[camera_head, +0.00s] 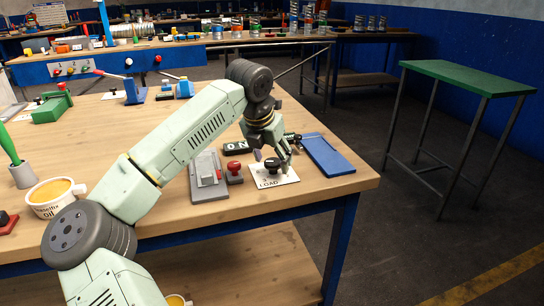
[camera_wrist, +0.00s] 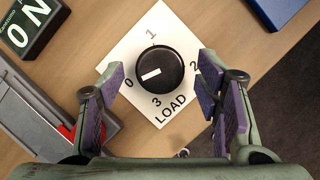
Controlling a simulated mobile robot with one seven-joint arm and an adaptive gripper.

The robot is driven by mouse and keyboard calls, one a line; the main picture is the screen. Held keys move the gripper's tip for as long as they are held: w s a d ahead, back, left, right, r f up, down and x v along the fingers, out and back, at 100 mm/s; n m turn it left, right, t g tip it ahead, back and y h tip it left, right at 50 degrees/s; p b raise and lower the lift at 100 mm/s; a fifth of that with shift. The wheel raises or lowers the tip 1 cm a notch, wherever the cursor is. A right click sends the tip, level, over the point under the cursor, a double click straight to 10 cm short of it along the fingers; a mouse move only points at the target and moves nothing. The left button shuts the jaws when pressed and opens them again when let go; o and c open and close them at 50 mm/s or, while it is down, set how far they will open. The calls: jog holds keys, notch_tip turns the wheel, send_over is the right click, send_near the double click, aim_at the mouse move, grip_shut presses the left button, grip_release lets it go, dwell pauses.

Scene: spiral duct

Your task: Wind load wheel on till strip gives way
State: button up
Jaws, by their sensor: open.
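The load wheel is a black round knob (camera_wrist: 160,67) on a white card (camera_wrist: 185,25) marked LOAD with 0, 1, 2 and 3. Its white mark points toward the 0. In the head view the knob (camera_head: 271,165) is partly beside my gripper (camera_head: 282,162), and the card lies near the table's front right. My gripper is open above the card; in the wrist view its two purple-padded fingers (camera_wrist: 160,78) stand left and right of the knob, with gaps visible. I cannot make out the strip for certain.
A grey fixture (camera_head: 208,187) and a red-topped knob (camera_head: 235,171) stand left of the card. A black ON block (camera_wrist: 30,22) is behind-left. A blue tray (camera_head: 328,155) lies to the right. A mug (camera_head: 50,205) stands at the left. A green-topped table (camera_head: 468,76) is apart at right.

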jog(key=shift+w+d+f, duration=0.1)
jog(key=shift+f, duration=0.15)
jog(key=shift+c, duration=0.5)
jog(key=c, duration=1)
jog(key=shift+c, duration=0.2)
